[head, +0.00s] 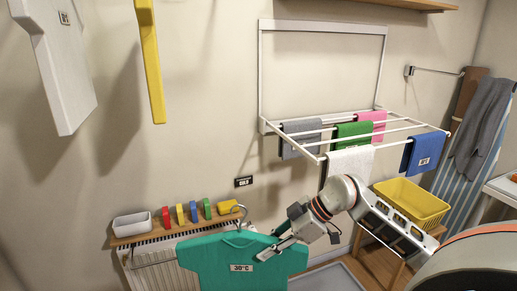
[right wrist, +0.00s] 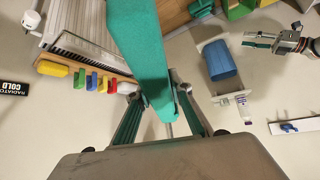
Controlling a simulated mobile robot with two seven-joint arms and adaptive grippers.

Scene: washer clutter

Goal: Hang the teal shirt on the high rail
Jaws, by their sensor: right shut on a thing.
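The teal shirt (head: 230,265), with a "30°C" label, hangs upright on a hanger whose metal hook (head: 239,211) points up, in front of the radiator. My right gripper (head: 280,240) is shut on the shirt at its right shoulder. In the right wrist view the shirt (right wrist: 140,45) shows edge-on between the fingers (right wrist: 162,110). A white garment (head: 60,65) and a yellow one (head: 150,60) hang at the upper left; what they hang from is out of view, and I see no high rail. My left gripper (right wrist: 270,42) appears at the right wrist view's upper right; its opening is unclear.
A white wall drying rack (head: 322,85) holds grey, green, pink, white and blue cloths. A yellow basket (head: 410,203) stands below it. A shelf (head: 165,232) over the radiator (head: 160,270) holds a white tray and several coloured blocks.

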